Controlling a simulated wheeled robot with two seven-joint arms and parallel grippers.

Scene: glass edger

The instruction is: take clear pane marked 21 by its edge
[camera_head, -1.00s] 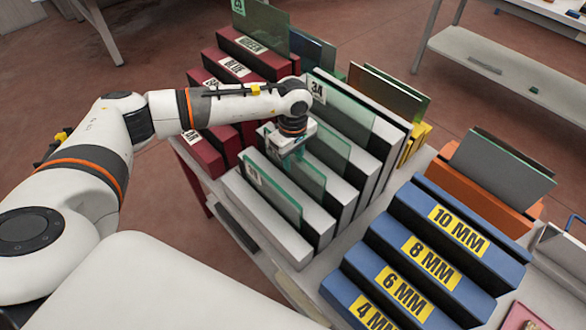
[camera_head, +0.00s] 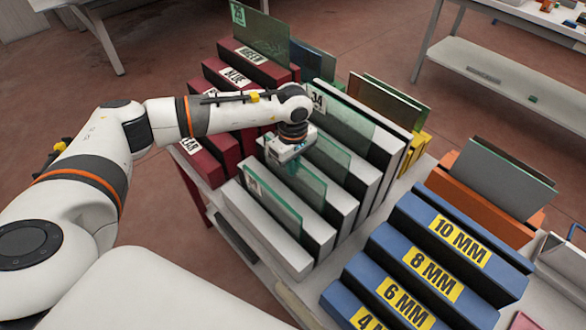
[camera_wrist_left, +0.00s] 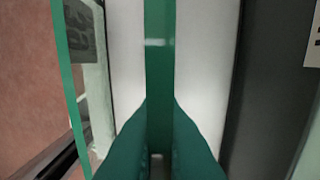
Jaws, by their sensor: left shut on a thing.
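My left gripper (camera_wrist_left: 160,135) is shut on the top edge of a clear, green-edged pane (camera_wrist_left: 159,45), with one dark green finger on each side. In the head view this pane (camera_head: 311,187) stands in a slot of the white rack (camera_head: 262,230), second from the near side, and my left gripper (camera_head: 292,160) is over its upper left part. The gripper covers its label, so I cannot read a number. A nearer clear pane (camera_head: 275,206) with a small label stands in front. A far pane marked 34 (camera_head: 345,122) stands behind. My right gripper is not in view.
Dark red racks (camera_head: 205,165) with colour labels stand behind and left. Blue stepped racks (camera_head: 405,255) marked in MM stand at the front right. An orange rack (camera_head: 480,205) holds a grey pane. In the wrist view a labelled pane (camera_wrist_left: 70,75) stands close on the left.

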